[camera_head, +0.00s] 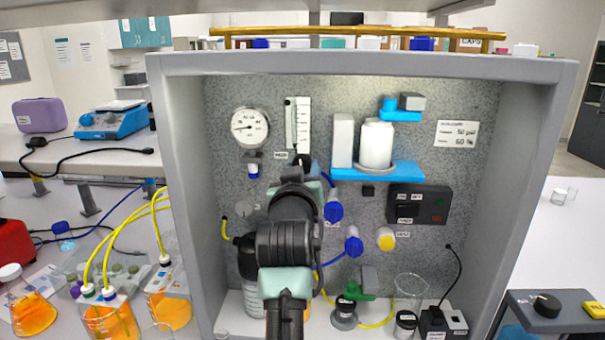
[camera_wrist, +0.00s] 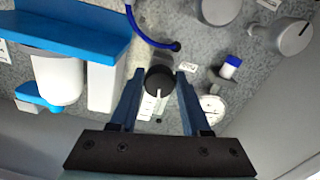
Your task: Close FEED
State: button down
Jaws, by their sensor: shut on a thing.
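A round black knob with a white pointer line (camera_wrist: 159,76) sits between the fingertips of my gripper (camera_wrist: 158,80) in the wrist view. The fingers are shut on its two sides. A small label (camera_wrist: 188,66) beside it is too small to read there. In the head view the knob (camera_head: 300,161) shows only partly, below the flowmeter (camera_head: 298,125), with a small label (camera_head: 281,155) at its left. My arm covers most of the area below it and hides the fingertips.
A pressure gauge (camera_head: 250,127) is at the left of the panel. Blue valves (camera_head: 334,208) and a yellow-faced knob (camera_head: 385,238) sit lower right. A blue shelf (camera_head: 400,171) carries a white canister (camera_head: 376,145). Grey cabinet walls (camera_head: 185,190) bound both sides.

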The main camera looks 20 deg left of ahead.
jog(key=shift+a+m, duration=0.1)
jog(key=shift+m, duration=1)
jog(key=shift+c, duration=1.9)
grip_release()
jog(key=shift+s+b, duration=0.1)
jog(key=shift+b, duration=0.2)
jog(key=b+v, duration=0.3)
jog(key=v, duration=0.9)
jog(key=shift+s, duration=0.4)
jog(key=shift+r, duration=0.1)
